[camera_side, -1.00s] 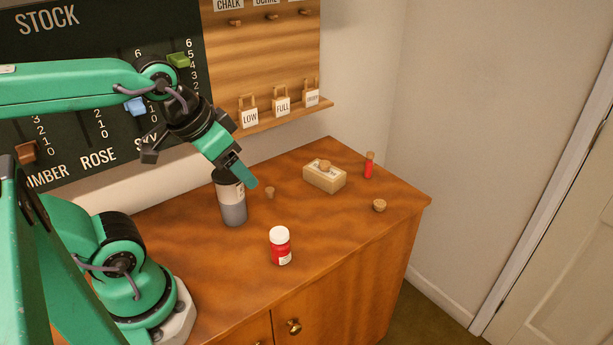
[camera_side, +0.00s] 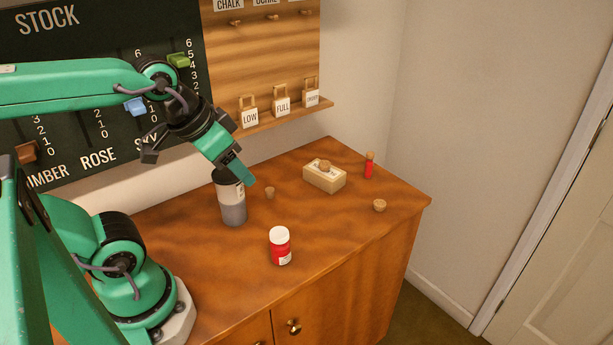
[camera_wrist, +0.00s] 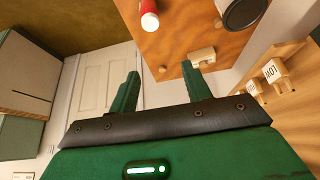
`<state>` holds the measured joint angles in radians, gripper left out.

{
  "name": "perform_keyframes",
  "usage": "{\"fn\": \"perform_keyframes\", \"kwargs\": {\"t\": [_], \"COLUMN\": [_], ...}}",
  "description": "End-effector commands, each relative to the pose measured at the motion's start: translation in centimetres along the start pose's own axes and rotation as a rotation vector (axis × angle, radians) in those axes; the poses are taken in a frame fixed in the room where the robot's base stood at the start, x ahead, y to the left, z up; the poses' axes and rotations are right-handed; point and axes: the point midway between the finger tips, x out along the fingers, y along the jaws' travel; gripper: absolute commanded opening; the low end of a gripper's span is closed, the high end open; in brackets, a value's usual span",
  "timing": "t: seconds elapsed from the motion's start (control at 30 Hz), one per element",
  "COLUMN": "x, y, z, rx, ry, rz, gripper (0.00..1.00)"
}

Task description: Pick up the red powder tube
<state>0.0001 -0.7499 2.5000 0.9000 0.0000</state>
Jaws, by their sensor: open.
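The red powder tube (camera_side: 369,167) is a small slim red tube with a cork top. It stands upright near the back right edge of the wooden table (camera_side: 330,235) in the side view. I cannot make it out in the wrist view. My gripper (camera_side: 243,178) is open and empty, in the air in front of the grey jar, well to the left of the tube. In the wrist view my gripper (camera_wrist: 161,70) shows two green fingers apart with nothing held between them.
A red jar with a white lid (camera_side: 280,247) stands at the front. A grey jar (camera_side: 233,207) stands behind my gripper. A pale box (camera_side: 324,178) sits left of the tube. A shelf (camera_side: 290,115) is on the back wall.

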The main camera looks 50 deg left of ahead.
Motion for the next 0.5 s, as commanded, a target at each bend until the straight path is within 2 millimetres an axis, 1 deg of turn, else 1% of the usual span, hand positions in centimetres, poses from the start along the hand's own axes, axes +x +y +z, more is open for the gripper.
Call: {"fn": "perform_keyframes", "kwargs": {"t": [0.17, 0.27, 0.37, 0.5], "x": [0.0, 0.1, 0.2, 0.7], "y": [0.0, -0.1, -0.1, -0.3], "z": [-0.2, -0.8, -1.9, -4.2], "rx": [-0.001, -0.003, -0.007, -0.016], "ry": [0.000, -0.001, -0.002, -0.002], "rz": [0.000, -0.001, -0.003, -0.006], "gripper": [0.49, 0.49, 0.49, 0.49]}}
